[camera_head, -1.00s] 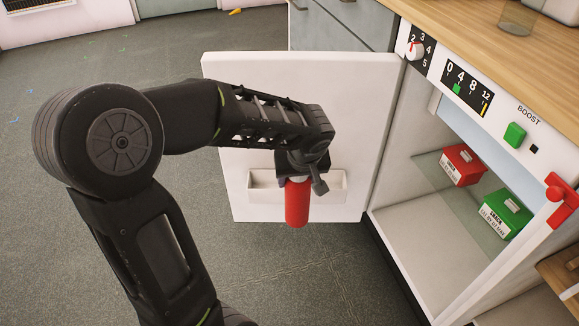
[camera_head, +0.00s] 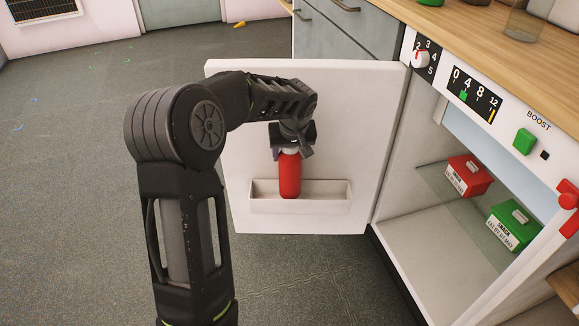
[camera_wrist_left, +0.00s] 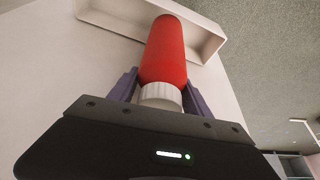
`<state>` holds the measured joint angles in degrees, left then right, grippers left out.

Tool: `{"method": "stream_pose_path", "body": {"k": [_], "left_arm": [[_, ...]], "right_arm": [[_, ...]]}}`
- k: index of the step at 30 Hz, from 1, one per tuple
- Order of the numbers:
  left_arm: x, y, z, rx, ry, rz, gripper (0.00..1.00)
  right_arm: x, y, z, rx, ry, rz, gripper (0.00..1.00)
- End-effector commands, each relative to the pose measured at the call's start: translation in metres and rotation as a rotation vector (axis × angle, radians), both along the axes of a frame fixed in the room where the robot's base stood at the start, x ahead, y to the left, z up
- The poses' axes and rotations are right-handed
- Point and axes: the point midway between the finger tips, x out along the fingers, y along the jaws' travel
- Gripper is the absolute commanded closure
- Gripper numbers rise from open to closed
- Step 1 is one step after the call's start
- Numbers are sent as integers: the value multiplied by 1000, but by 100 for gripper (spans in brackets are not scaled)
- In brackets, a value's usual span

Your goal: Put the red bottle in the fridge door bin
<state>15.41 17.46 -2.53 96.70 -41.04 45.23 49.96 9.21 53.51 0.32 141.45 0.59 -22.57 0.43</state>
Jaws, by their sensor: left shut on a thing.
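The red bottle (camera_head: 290,175) hangs upright below my left gripper (camera_head: 290,150). My left gripper is shut on its white cap end, which shows in the left wrist view (camera_wrist_left: 160,95) between the two purple fingers. The white door bin (camera_head: 300,204) is on the inner face of the open fridge door (camera_head: 345,120). I cannot tell whether the bottle touches the bin's floor. My right gripper is not in view.
The open fridge (camera_head: 410,230) is to the right of the door. A red snack box (camera_head: 467,175) and a green snack box (camera_head: 514,226) stand on its glass shelf. A wooden counter (camera_head: 490,35) lies above.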

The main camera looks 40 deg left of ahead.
Motion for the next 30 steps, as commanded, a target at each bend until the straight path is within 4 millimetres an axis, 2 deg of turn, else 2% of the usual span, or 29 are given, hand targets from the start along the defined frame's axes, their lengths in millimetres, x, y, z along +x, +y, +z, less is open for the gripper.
{"method": "stream_pose_path", "body": {"k": [5,12,15,28,29,30], "left_arm": [[0,0,-1,0,-1,0,100],[0,0,-37,0,0,0,100],[0,0,-46,0,-1,1,100],[0,0,-50,1,-2,1,100],[0,0,-50,0,0,1,41],[0,0,-49,0,0,1,38]], "right_arm": [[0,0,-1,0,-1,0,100],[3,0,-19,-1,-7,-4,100],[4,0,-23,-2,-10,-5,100],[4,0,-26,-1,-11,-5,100],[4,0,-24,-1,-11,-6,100],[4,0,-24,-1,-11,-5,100]]}}
